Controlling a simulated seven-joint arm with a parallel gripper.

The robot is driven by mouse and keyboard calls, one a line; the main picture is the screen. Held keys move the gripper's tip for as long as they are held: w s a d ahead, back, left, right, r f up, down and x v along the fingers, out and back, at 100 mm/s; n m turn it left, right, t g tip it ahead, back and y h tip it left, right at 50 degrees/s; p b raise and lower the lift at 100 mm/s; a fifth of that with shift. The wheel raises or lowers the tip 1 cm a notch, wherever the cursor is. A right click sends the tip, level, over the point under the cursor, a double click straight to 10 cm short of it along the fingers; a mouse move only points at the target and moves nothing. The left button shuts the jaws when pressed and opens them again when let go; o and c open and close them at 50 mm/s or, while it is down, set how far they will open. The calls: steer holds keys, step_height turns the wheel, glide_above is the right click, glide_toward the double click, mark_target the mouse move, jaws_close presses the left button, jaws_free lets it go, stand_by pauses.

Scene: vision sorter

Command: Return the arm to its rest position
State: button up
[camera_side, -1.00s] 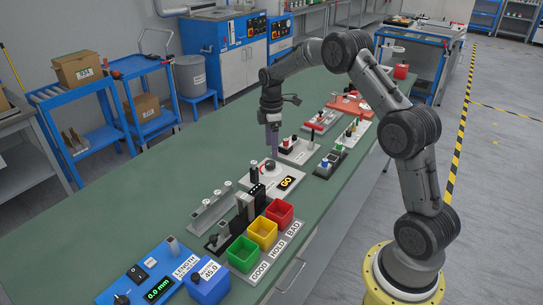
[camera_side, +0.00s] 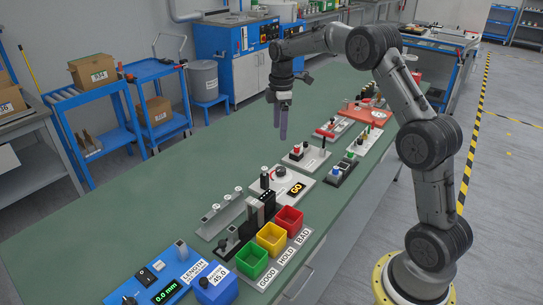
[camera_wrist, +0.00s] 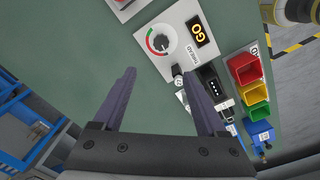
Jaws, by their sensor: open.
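My gripper (camera_side: 281,122) hangs above the green bench, fingers pointing down, over the far side of the dial station marked GO. In the wrist view its two dark purple fingers (camera_wrist: 162,100) stand wide apart with nothing between them, only green bench top below. My gripper is open and empty, clear of the bench and its fixtures. The dial station (camera_side: 288,184) shows a round dial and a lit GO sign. A small dark-topped part stands at its near left corner.
Green (camera_side: 251,258), yellow (camera_side: 271,238) and red (camera_side: 289,219) bins stand on the near part of the bench. A blue length gauge (camera_side: 160,280) reads 0.0 mm. Several small fixtures line the bench's right side. The bench (camera_side: 160,220) is bare along its left side.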

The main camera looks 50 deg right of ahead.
steer(key=s+a+r+t, duration=0.2)
steer(key=s+a+r, duration=0.45)
steer(key=r, duration=0.25)
steer(key=s+a+r+t, duration=0.2)
steer(key=s+a+r, duration=0.4)
steer(key=a+r, duration=0.15)
steer(key=s+a+m+t, duration=0.1)
steer(key=s+a+m, duration=0.25)
steer(key=s, duration=0.95)
steer(key=s+a+f+m, duration=0.1)
steer(key=s+f+m, duration=0.5)
steer(key=f, duration=0.2)
steer(key=shift+s+a+f+m, duration=0.15)
steer(key=shift+f+m, duration=0.05)
steer(key=shift+m, duration=0.15)
steer(key=shift+c, duration=0.2)
